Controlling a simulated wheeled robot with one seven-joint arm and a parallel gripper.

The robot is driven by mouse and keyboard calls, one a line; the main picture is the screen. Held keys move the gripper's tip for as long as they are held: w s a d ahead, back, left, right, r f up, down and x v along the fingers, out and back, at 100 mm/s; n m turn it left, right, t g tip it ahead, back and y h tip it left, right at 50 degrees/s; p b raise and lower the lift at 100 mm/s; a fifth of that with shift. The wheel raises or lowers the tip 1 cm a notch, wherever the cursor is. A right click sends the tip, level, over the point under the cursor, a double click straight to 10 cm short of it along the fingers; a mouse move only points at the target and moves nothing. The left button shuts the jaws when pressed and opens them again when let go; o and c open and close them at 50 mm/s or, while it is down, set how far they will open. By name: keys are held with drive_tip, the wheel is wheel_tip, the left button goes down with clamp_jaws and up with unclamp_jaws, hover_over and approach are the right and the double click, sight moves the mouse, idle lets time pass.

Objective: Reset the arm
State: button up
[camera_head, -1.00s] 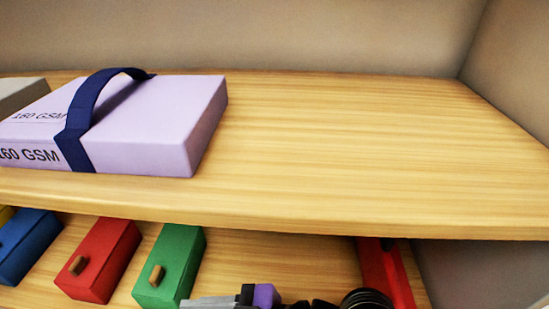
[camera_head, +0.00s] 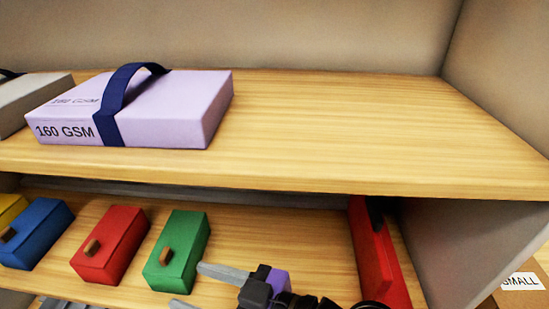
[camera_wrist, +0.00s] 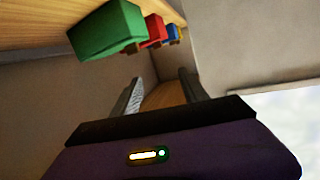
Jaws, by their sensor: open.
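My gripper (camera_head: 190,287) is at the bottom of the head view, in front of the lower shelf and just below right of the green box. Its two grey fingers point left and stand apart with nothing between them. In the wrist view my gripper (camera_wrist: 160,88) also shows open and empty, with both fingers apart. The rest of my arm runs off the bottom edge of the head view.
The lower shelf (camera_head: 290,240) holds a green box (camera_head: 178,250), a red box (camera_head: 110,245), a blue box (camera_head: 38,232) and a red upright object (camera_head: 375,255). The upper shelf (camera_head: 340,130) carries a lilac 160 GSM pack (camera_head: 180,105); its right side is clear.

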drive_tip(key=w+d+f+m+t+h, duration=0.35)
drive_tip(key=d+m+t, duration=0.25)
drive_tip(key=d, duration=0.2)
drive_tip(key=s+d+f+m+t+h, duration=0.1)
drive_tip(key=s+d+m+t+h, duration=0.15)
drive_tip(key=d, duration=0.45)
drive_tip(key=s+d+f+m+t+h, duration=0.2)
drive_tip(key=d+h, duration=0.1)
drive_tip(key=d, duration=0.3)
drive_tip(key=s+d+f+m+h, duration=0.1)
drive_tip(key=s+d, duration=0.4)
drive_tip(key=s, duration=0.5)
drive_tip(key=s+d+f+m+g+h, duration=0.1)
drive_tip(key=s+d+h, duration=0.4)
drive_tip(key=s, duration=0.6)
drive_tip(key=shift+s+f, duration=0.2)
drive_tip(key=shift+f, duration=0.65)
